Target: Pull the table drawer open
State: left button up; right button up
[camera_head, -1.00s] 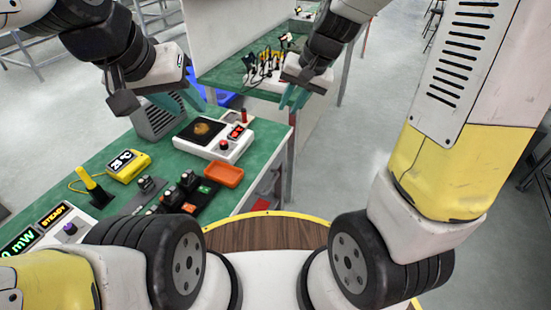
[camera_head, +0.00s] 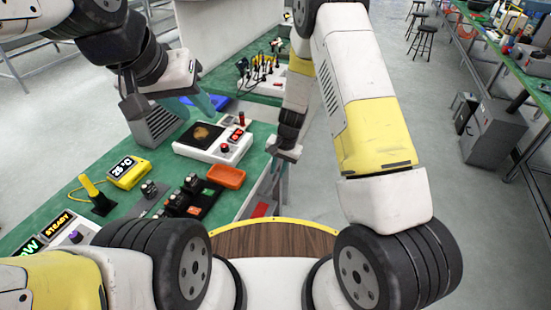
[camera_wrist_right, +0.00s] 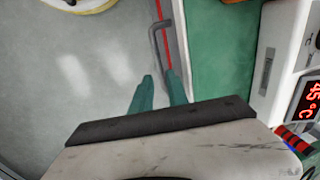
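The green-topped table (camera_head: 100,160) stands at left. A grey bar handle (camera_wrist_right: 154,45) stands out from that strip. My right gripper (camera_wrist_right: 158,84) is open; its teal fingertips are just short of the handle's near end, with no clear grip on it. It also shows beside the table in the head view (camera_head: 278,180). My left gripper (camera_head: 188,104) is open and empty above the table.
A white device with a dark plate (camera_head: 210,140), an orange tray (camera_head: 227,177) and a yellow temperature box (camera_head: 128,172) stand on the table. A second green table (camera_head: 235,80) lies behind. The floor right of the table is clear.

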aim_at(275, 182)
jog(key=f, duration=0.3)
jog(key=a+f, duration=0.1)
jog(key=shift+w+f, duration=0.2)
jog(key=shift+f, duration=0.2)
jog(key=shift+c, duration=0.2)
grip_shut()
jog(key=shift+r, duration=0.1)
dwell(0.8)
